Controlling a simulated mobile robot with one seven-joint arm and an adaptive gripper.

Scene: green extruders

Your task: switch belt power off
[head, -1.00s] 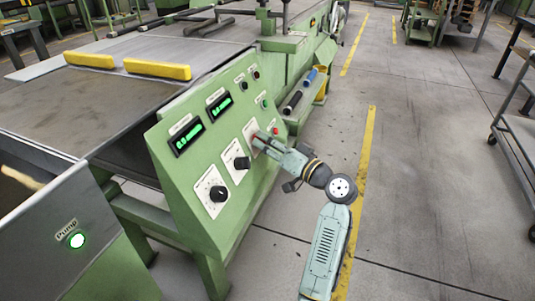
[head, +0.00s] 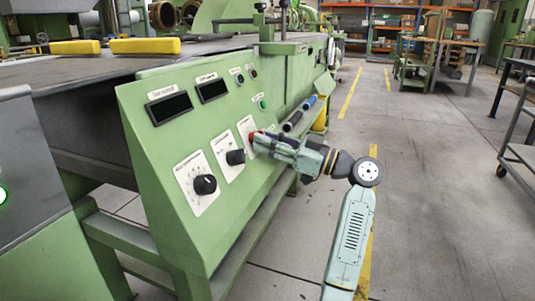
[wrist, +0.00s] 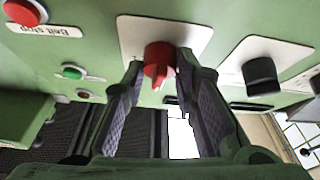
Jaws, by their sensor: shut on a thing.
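The belt power switch is a red rotary knob (wrist: 158,60) on a white plate (wrist: 190,30), seen in the wrist view. My gripper (wrist: 160,82) is shut on the red knob, with a purple-padded finger on each side. In the head view my gripper (head: 262,142) is at the right part of the sloped green control panel (head: 150,150) and hides most of the knob. The two panel displays, left (head: 170,107) and right (head: 212,89), are dark.
Two black knobs, one larger (head: 205,184) and one smaller (head: 235,157), sit left of my gripper. A red belt stop button (wrist: 24,10) and a green button (wrist: 73,72) are close by. Yellow bars (head: 145,46) lie on the machine top.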

